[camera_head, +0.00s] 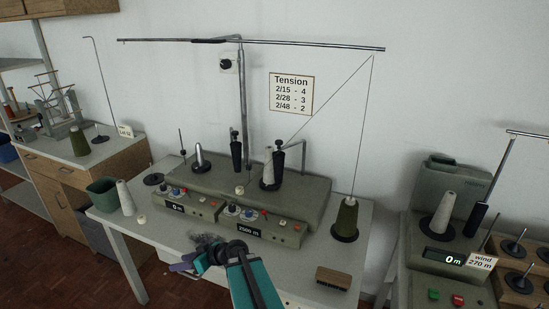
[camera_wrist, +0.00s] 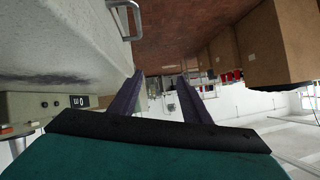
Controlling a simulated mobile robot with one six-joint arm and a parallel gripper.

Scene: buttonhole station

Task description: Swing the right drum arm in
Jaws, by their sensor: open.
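The grey-green winder (camera_head: 310,190) stands on the white table, with a left unit reading 0 m and a right unit reading 2500 m. The right drum arm (camera_head: 278,155) has a black upright handle beside a white cone (camera_head: 268,172) on the right unit. The left drum arm (camera_head: 236,155) stands upright behind the left unit. I cannot tell how far either arm is swung. My gripper (camera_head: 196,254) is low at the table's front, well apart from the arms. In the wrist view its two purple fingers (camera_wrist: 160,82) are spread with nothing between them.
A thread runs from the overhead bar to a green cone (camera_head: 346,216) at the table's right. A wooden brush (camera_head: 333,278) lies at the front right. A green bin (camera_head: 102,193) and a white cone (camera_head: 126,198) stand at the left. Another machine (camera_head: 437,220) is at the right.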

